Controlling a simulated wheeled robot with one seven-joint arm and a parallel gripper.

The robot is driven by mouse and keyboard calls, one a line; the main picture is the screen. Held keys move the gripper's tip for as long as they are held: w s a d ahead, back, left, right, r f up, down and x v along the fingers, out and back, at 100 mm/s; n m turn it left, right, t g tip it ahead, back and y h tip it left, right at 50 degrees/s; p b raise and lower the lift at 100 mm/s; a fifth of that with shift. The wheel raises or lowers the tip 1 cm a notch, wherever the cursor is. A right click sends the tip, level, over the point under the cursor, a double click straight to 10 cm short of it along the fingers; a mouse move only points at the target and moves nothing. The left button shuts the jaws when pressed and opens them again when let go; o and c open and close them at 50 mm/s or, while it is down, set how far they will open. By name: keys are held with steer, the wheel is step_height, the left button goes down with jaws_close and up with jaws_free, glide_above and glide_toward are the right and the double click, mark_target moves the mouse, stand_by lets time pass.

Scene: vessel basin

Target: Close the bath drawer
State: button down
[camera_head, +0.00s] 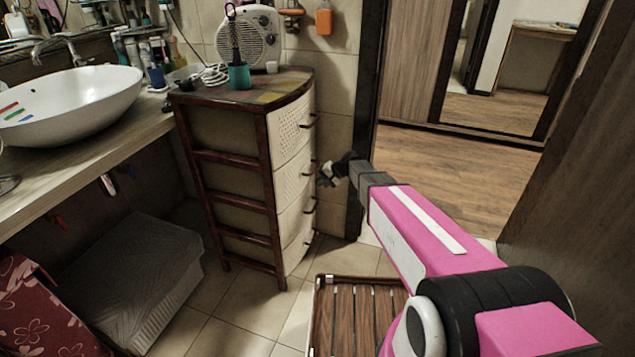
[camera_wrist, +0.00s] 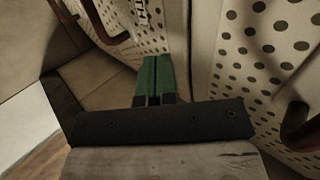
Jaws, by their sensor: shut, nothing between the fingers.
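The drawer cabinet (camera_head: 268,150) has a dark brown frame and several cream, perforated drawer fronts with brown handles. The fronts look nearly flush in the head view; I cannot tell whether one stands slightly out. My gripper (camera_head: 326,178) is beside the front at middle-drawer height, with its tips partly hard to make out. In the wrist view, my gripper's green fingertips (camera_wrist: 153,78) are together and empty. They point at the perforated fronts, one at upper left (camera_wrist: 125,25) and one at right (camera_wrist: 265,65), with a plain strip between them. Contact is unclear.
A fan heater (camera_head: 248,38) and a teal cup (camera_head: 239,75) stand on the cabinet. A white basin (camera_head: 70,100) is on the left counter. A slatted wooden mat (camera_head: 355,315) lies on the floor below my arm. A doorway opens at right.

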steer(key=d+f+v, duration=0.1)
steer(key=v, duration=1)
steer(key=s+d+n+h, duration=0.1)
steer(key=s+d+h, duration=0.3)
steer(key=s+d, duration=0.5)
steer(key=s+d+f+n+g+h, duration=0.1)
steer(key=s+d+h, duration=0.4)
steer(key=s+d, duration=0.4)
steer(key=s, duration=0.6)
steer(key=shift+s+g, duration=0.15)
steer(key=shift+g, duration=0.15)
steer(key=shift+d+f, duration=0.1)
